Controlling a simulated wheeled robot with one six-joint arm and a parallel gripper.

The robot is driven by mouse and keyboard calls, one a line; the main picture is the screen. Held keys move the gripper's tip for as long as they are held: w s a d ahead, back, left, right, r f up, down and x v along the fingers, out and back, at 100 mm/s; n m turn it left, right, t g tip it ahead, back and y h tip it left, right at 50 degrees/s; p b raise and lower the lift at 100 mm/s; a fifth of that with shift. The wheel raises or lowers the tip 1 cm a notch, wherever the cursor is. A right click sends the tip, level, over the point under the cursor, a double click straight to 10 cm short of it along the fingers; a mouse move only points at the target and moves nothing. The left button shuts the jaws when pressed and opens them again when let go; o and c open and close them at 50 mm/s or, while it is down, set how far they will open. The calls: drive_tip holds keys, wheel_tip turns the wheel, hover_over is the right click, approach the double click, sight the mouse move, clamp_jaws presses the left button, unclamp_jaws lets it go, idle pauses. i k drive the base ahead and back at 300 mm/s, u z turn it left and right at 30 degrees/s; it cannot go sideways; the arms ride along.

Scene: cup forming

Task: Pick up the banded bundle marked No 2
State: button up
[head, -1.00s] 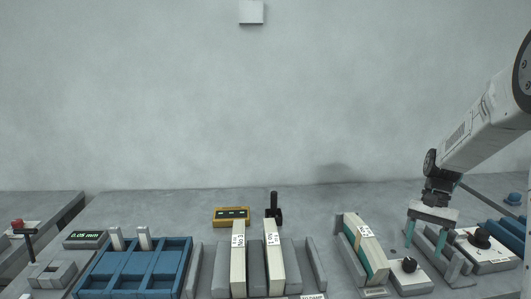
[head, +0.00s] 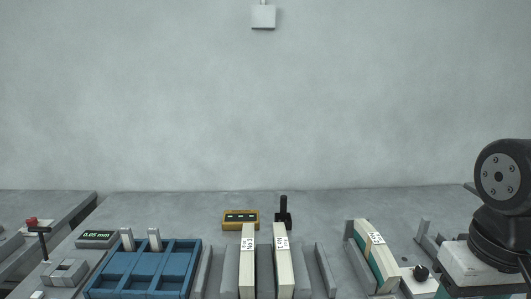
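Two cream bundles stand side by side in the grey slotted holder at the centre front, a left one (head: 247,275) and a right one (head: 283,275). Each has a white label near its top; the print is too small to read surely. I cannot tell which bundle is No 2. My gripper is out of view; only dark and white links of my arm show at the right edge.
A blue compartment tray (head: 190,252) stands left of the bundles. A yellow display box (head: 240,219) and a black upright handle (head: 283,212) stand behind them. A black-knobbed box (head: 420,282) is at the right. A grey gauge display (head: 97,239) is at the left.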

sight(381, 261)
drive_tip(key=z, duration=3.8)
drive_tip(key=k, duration=1.05)
drive_tip(key=u, duration=1.4)
